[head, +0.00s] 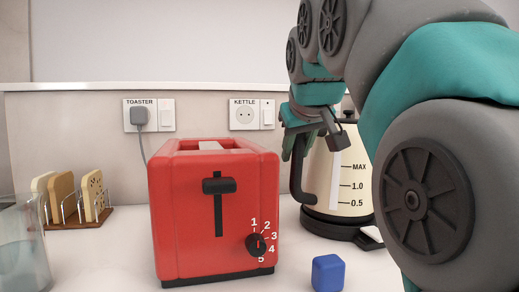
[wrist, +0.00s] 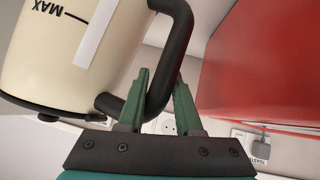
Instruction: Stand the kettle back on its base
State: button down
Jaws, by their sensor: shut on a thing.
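The cream kettle (head: 351,177) with a black handle (head: 299,178) stands upright at the right in the head view, partly hidden by my arm. Its body also shows at the upper left of the wrist view (wrist: 48,68). The black base (head: 334,226) is directly under the kettle on the counter; I cannot tell whether the kettle is seated on it or slightly above. My gripper (head: 308,141) is shut on the handle near its upper part. In the wrist view, its green fingers (wrist: 162,88) lie on either side of the black handle (wrist: 173,60).
A red toaster (head: 213,215) stands close to the left of the kettle. A blue cube (head: 328,273) lies in front of the base. A toast rack (head: 80,217) and a glass (head: 22,250) are at the left. The wall has a toaster socket (head: 149,115) with a plug and an empty kettle socket (head: 251,115).

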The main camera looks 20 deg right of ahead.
jog(key=shift+s+d+r, duration=0.1)
jog(key=shift+s+d, duration=0.1)
jog(key=shift+d, duration=0.2)
dwell(0.9)
jog(key=shift+f, duration=0.35)
dwell(0.4)
jog(key=c, duration=0.9)
grip_release()
jog(key=shift+p+v, duration=1.35)
jog(key=shift+v, duration=2.85)
jog(key=v, duration=0.2)
jog(key=shift+s+a+r, duration=0.1)
jog(key=shift+s+r, duration=0.1)
jog(key=shift+s, duration=0.05)
